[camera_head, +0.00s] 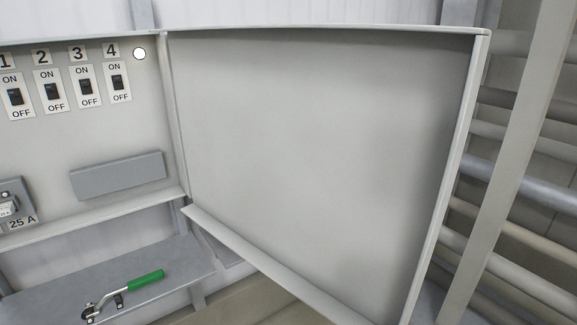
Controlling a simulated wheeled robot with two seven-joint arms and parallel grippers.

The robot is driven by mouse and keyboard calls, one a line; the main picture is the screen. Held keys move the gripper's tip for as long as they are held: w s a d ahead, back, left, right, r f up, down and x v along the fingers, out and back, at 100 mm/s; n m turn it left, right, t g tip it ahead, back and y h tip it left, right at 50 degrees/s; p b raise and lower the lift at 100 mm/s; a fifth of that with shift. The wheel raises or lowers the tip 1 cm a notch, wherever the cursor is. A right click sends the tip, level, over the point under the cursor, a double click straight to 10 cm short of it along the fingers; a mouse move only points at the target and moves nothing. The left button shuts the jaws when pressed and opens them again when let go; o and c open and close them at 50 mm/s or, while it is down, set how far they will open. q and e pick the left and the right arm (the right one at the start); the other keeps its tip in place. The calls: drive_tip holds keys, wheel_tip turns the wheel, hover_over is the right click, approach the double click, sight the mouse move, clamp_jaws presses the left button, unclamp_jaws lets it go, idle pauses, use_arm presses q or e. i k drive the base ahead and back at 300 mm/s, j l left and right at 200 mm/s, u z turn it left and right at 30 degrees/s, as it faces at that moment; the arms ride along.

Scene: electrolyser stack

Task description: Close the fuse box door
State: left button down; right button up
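The fuse box door (310,150) is a large light grey panel with a raised rim. It stands open, swung out to the right from its hinge side near the middle left of the head view. The fuse box (120,215) is on the left, its inside exposed. It holds a row of numbered ON/OFF switches (54,91), a grey block (118,176) and a part labelled 25 A (9,205). The box's left side is cut off by the frame. Neither of my grippers is in view.
Below the box is a grey shelf (185,262) with a green-handled metal tool (125,292) on it. Right of the door stand a slanting grey post (510,165) and several horizontal pipes (530,190). The space before the open box looks clear.

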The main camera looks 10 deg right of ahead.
sight(326, 157)
drive_tip(key=l+u, duration=0.25)
drive_tip(key=l, duration=0.2)
drive_tip(key=k+l+u, duration=0.25)
drive_tip(key=l, duration=0.15)
drive_tip(key=l+u, duration=0.25)
drive_tip(key=l, duration=0.2)
drive_tip(key=k+l+u, duration=0.2)
drive_tip(key=l, duration=0.2)
drive_tip(key=i+l+u, duration=0.2)
drive_tip(key=l, duration=0.15)
drive_tip(key=l+u, duration=0.15)
drive_tip(key=l, duration=0.2)
drive_tip(key=i+l+u, duration=0.2)
drive_tip(key=l, duration=0.15)
drive_tip(key=l+u, duration=0.15)
drive_tip(key=l, duration=0.25)
drive_tip(key=i+l, duration=0.2)
drive_tip(key=l, duration=0.15)
drive_tip(key=u, duration=0.05)
